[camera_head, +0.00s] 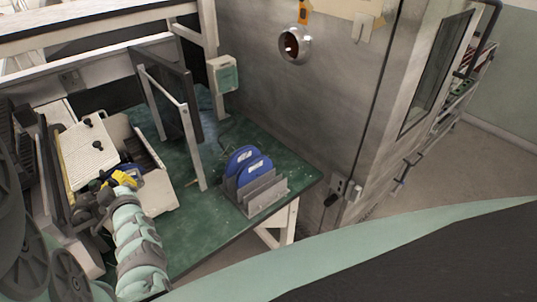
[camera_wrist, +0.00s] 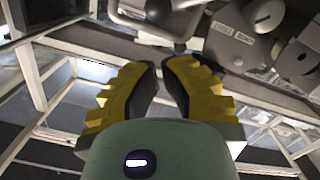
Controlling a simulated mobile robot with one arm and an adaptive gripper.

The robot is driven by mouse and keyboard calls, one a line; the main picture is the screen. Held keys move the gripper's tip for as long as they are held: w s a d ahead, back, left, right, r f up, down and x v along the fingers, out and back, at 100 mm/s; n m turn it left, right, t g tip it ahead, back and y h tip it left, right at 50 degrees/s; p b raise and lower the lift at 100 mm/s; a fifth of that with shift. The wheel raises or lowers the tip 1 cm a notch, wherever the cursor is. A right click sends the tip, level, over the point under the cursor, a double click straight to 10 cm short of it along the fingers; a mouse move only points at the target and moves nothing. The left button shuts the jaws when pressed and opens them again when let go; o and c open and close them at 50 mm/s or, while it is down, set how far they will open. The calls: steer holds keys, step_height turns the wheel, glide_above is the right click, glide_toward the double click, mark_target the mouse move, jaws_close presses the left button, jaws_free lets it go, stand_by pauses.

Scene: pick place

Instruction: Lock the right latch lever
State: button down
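A white panel (camera_head: 90,153) of a box-like device slants up at the left of the head view. Two small black knob-like parts (camera_head: 98,145) sit on it; I cannot tell whether either is the right latch lever. My gripper (camera_head: 124,177), with yellow fingers, is beside the panel's lower right, over the device. In the wrist view my gripper (camera_wrist: 161,68) has a narrow gap between its fingertips, with nothing held there. Contact with the device cannot be seen.
The green tabletop (camera_head: 210,225) has free room in its middle. A grey rack (camera_head: 262,193) holds blue discs (camera_head: 240,158) at its right. A dark upright panel (camera_head: 180,95) with a white frame stands behind the device. A metal wall (camera_head: 300,95) rises behind.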

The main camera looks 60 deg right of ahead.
steer(key=shift+d+f, duration=0.6)
steer(key=shift+f, duration=0.2)
steer(key=shift+f, duration=0.1)
steer(key=shift+f, duration=0.1)
steer(key=d+f+m+b, duration=0.1)
steer(key=f+m+b, duration=0.1)
steer(key=f, duration=0.1)
steer(key=s+d+f+m+b, duration=0.1)
steer(key=d+f+b, duration=0.1)
steer(key=d+f+m+b, duration=0.1)
steer(key=f+m+b, duration=0.1)
steer(key=f, duration=0.1)
steer(key=shift+s+d+f+m+y, duration=0.15)
steer(key=shift+f+m+y, duration=0.15)
steer(key=shift+y, duration=0.1)
steer(key=shift+d+f+b, duration=0.15)
steer(key=shift+f+b, duration=0.4)
steer(key=shift+b, duration=0.3)
